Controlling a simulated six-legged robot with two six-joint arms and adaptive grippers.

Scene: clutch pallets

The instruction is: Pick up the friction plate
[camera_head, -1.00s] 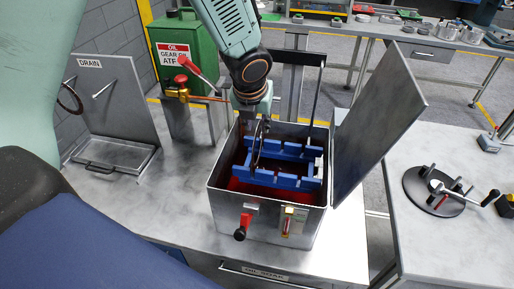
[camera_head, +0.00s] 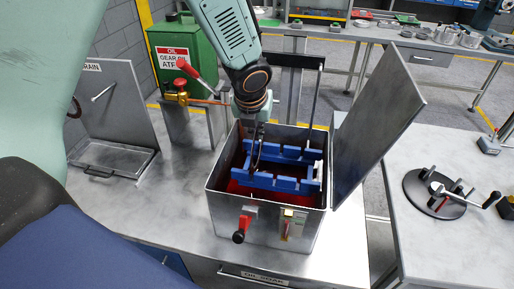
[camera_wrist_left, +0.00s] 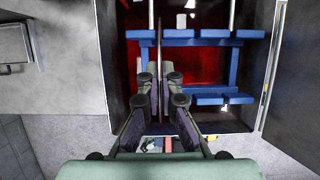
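The friction plate (camera_head: 257,150) is a thin dark ring, standing upright and nearly edge-on to the head view. It hangs inside the open metal tank, at the blue rack (camera_head: 284,184). My left gripper (camera_head: 256,124) points down over the tank, at the plate's upper part. In the left wrist view the plate (camera_wrist_left: 159,45) is a thin line between the close-set fingers (camera_wrist_left: 161,82), which appear shut on it. Whether its lower edge touches the rack is hard to tell. My right gripper is out of view.
The tank (camera_head: 265,225) has its lid (camera_head: 380,125) raised on the right and red liquid inside. A drain tray (camera_head: 112,157) lies left, and a green oil can (camera_head: 187,60) stands behind. A round fixture (camera_head: 435,195) is on the right bench.

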